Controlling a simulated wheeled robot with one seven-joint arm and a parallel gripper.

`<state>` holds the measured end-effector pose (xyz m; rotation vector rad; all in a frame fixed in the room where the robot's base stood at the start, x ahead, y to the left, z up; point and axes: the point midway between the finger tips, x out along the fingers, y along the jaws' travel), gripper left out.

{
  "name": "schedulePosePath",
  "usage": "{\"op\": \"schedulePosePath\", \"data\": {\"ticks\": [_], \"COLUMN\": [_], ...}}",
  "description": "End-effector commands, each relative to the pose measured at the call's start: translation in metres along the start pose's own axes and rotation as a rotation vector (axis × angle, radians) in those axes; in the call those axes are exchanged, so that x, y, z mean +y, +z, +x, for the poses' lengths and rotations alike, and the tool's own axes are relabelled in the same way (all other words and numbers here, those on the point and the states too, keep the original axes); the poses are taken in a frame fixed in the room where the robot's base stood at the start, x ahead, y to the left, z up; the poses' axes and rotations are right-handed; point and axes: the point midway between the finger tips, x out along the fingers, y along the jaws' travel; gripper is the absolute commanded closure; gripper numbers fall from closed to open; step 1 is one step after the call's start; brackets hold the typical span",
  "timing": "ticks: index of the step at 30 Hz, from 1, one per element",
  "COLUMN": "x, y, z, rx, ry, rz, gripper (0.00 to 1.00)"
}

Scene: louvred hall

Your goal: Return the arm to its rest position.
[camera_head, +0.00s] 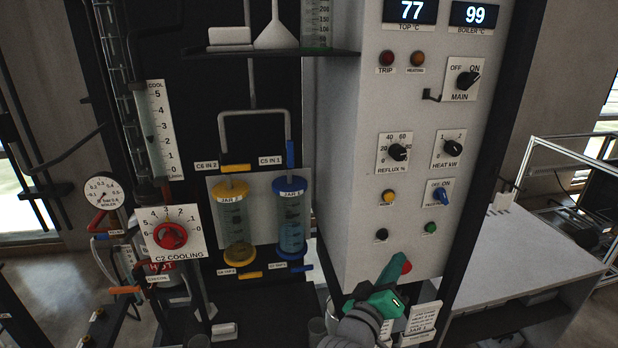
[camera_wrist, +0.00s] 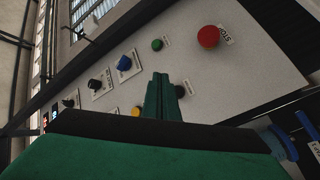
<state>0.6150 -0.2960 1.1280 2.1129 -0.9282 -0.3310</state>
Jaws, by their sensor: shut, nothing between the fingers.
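My gripper (camera_head: 391,270) is green and shows low in the head view, in front of the lower part of the white control panel (camera_head: 345,190). Its fingers point up, and their tips overlap the edge of the red button there. In the wrist view the gripper's two fingers (camera_wrist: 162,88) lie together, shut, with nothing between them. They point at the panel, between a green button (camera_wrist: 157,45) and a yellow button (camera_wrist: 136,111). The red stop button (camera_wrist: 208,36) is to their upper right and apart from them. I cannot tell whether the tips touch the panel.
The panel carries a blue heater switch (camera_head: 441,195), dials and displays reading 77 and 99. Left of it stand a yellow-capped jar (camera_head: 234,220), a blue-capped jar (camera_head: 291,220) and a red cooling valve (camera_head: 170,236). A shelf (camera_head: 270,51) with glassware is above. A white bench (camera_head: 530,255) stands right.

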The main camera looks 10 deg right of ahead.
Motion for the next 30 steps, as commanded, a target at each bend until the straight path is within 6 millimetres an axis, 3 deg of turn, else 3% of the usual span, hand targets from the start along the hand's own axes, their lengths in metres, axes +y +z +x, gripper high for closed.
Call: {"op": "schedulePosePath", "data": {"ticks": [5,11,15,21,30], "x": [-0.03,-0.091,-0.129,-0.169,-0.198], "y": [0.012,0.037,0.056,0.083,0.123], "z": [-0.017,-0.066,-0.108,-0.173,-0.276], "rx": [0.027,0.094,0.137,0.181,0.207], "ry": [-0.049,-0.165,-0.253,-0.375,-0.551], "rz": [0.006,0.045,0.086,0.16,0.298], "gripper": [1.0,1.0,1.0,1.0,1.0]}}
